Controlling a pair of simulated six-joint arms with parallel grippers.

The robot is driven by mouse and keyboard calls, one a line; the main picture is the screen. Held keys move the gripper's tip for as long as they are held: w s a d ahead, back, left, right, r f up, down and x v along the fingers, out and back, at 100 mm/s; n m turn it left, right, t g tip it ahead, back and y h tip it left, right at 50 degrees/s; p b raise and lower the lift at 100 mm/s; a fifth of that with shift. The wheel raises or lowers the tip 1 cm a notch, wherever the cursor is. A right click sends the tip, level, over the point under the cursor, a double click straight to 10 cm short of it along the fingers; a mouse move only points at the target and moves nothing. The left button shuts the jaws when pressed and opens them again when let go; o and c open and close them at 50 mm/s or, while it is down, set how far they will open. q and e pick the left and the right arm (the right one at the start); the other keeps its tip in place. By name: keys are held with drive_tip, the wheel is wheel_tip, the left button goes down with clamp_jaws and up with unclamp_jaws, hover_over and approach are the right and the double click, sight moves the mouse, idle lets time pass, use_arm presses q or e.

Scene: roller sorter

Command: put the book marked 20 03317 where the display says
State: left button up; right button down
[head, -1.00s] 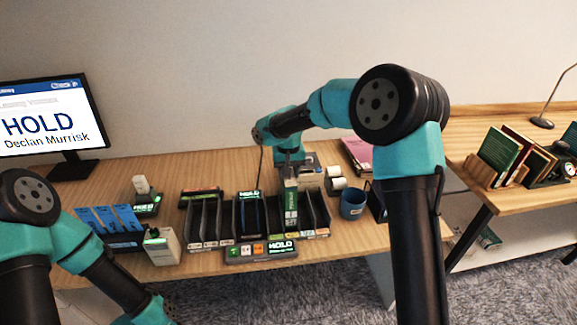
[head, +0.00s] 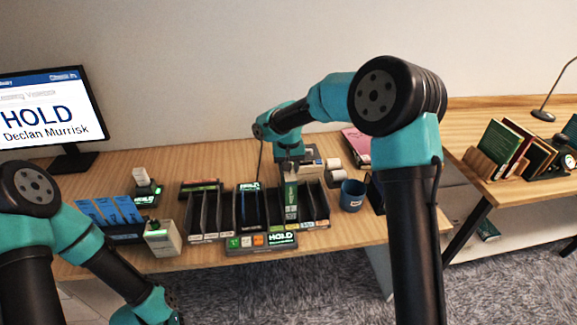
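The monitor (head: 47,112) at the left reads HOLD, Declan Murrisk. A green book (head: 291,200) with a pale label stands upright among the dark dividers of the sorter (head: 208,222), right of the middle. Its number is too small to read. My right gripper (head: 290,172) is over the book's top edge and appears shut on it; the fingers are small and partly hidden. A lit green HOLD sign (head: 249,187) stands behind a bay left of the book. My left gripper (head: 165,318) is at the bottom edge, mostly cut off, its fingers unclear.
A panel with coloured keys and a lit HOLD display (head: 262,242) lies before the sorter. A blue mug (head: 352,195) and pink book (head: 357,143) are right. A side table holds a book rack (head: 483,166).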

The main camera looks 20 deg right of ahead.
drive_tip(key=shift+f, duration=0.35)
drive_tip(key=c, duration=0.6)
unclamp_jaws()
drive_tip(key=shift+o, duration=0.2)
wheel_tip(320, 180, up, 18)
drive_tip(key=shift+f, duration=0.25)
drive_tip(key=shift+f, duration=0.15)
